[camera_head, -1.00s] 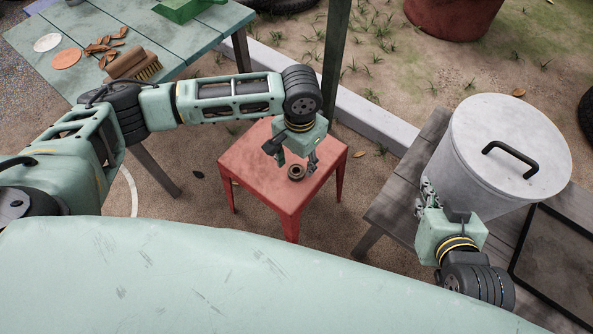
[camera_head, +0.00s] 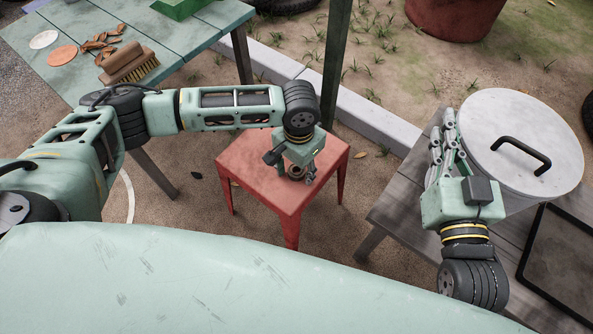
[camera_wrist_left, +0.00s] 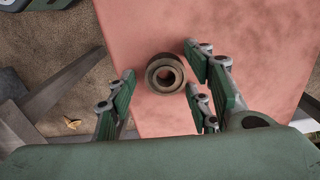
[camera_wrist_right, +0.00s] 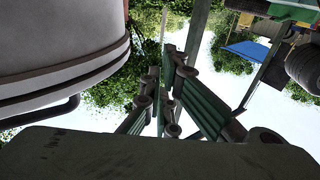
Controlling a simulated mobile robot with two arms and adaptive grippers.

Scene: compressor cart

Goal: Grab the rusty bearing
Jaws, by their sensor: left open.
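The rusty bearing (camera_head: 296,172) is a small dark brown ring lying flat on the red stool (camera_head: 258,187). In the left wrist view the bearing (camera_wrist_left: 153,78) shows its round hole, with bare stool top around it. My left gripper (camera_head: 293,174) is open just above the stool. In the left wrist view its fingers (camera_wrist_left: 162,84) stand on either side of the bearing, apart from it, with the bearing slightly toward the fingertips. My right gripper (camera_head: 442,130) is beside the metal bin, its fingers pointing up. In the right wrist view its fingertips (camera_wrist_right: 161,82) converge with nothing between them.
A grey lidded bin (camera_head: 525,135) and a black tray (camera_head: 565,260) are on the wooden bench (camera_head: 400,205) at right. A green table (camera_head: 195,50) at back left holds a brush (camera_head: 128,62) and leaves. A green post (camera_head: 336,60) rises behind the stool.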

